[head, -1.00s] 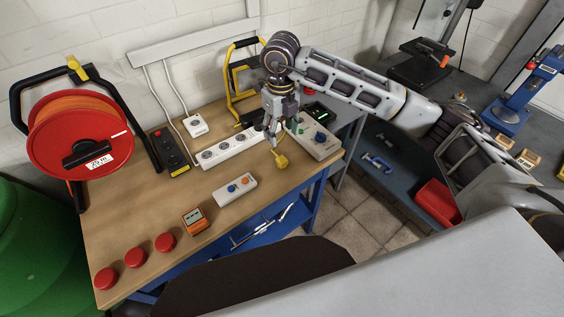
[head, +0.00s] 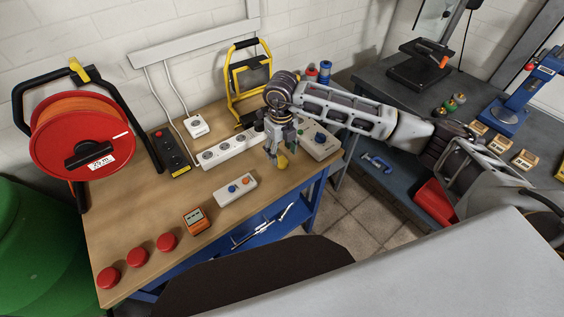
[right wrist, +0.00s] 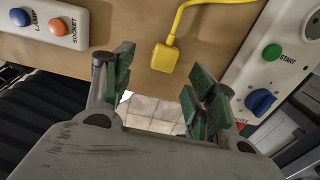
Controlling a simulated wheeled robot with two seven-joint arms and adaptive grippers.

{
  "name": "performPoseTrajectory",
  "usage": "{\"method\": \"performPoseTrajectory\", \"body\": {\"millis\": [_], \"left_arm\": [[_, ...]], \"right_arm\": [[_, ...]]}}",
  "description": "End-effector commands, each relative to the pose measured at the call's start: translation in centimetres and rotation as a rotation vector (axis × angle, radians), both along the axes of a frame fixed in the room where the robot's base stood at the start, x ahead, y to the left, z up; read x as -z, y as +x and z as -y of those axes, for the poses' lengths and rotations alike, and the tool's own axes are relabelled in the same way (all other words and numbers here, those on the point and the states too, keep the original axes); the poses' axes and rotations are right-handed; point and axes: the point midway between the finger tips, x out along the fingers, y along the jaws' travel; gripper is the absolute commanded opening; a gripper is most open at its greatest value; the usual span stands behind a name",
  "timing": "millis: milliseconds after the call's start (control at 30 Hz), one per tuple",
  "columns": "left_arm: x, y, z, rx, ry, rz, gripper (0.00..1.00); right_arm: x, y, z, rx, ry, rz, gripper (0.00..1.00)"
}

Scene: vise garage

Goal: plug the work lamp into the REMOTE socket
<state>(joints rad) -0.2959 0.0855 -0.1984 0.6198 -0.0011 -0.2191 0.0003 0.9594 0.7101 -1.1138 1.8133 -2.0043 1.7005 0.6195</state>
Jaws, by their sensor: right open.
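The work lamp (head: 249,85) is a yellow frame at the back of the wooden bench. Its yellow plug (right wrist: 165,57) with a yellow cable lies near the bench's front edge; in the head view the plug (head: 282,161) shows just below my right gripper (head: 276,157). My right gripper is open and empty, its green-padded fingers to either side of the plug's line and apart from it. A white power strip (head: 228,149) lies behind, partly hidden by my arm. A grey-white box (right wrist: 268,75) with a green START button and a blue knob is at right. I cannot read a REMOTE label. My left gripper is out of view.
A white control box (head: 235,190) with blue and orange buttons, labelled LAMP and SOCKET, lies left of the plug. A red cable reel (head: 82,140), a black switch box (head: 172,153), an orange meter (head: 195,219) and red buttons (head: 138,257) occupy the bench's left side.

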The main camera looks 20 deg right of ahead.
Motion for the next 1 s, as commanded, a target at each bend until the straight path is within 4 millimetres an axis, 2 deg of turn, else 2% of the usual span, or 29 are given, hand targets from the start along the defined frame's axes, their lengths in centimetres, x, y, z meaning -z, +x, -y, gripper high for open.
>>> {"method": "performPoseTrajectory", "body": {"millis": [367, 733, 1000], "left_arm": [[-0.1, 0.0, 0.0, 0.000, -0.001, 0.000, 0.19], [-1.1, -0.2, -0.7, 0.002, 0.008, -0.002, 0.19], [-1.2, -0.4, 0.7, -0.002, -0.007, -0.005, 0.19]], "right_arm": [[0.3, 0.1, 0.0, 0.001, 0.000, -0.001, 0.57], [3.9, 0.5, 0.4, 0.001, 0.000, -0.002, 0.57], [5.2, 0.6, 0.4, 0.001, 0.000, 0.000, 0.57]]}}
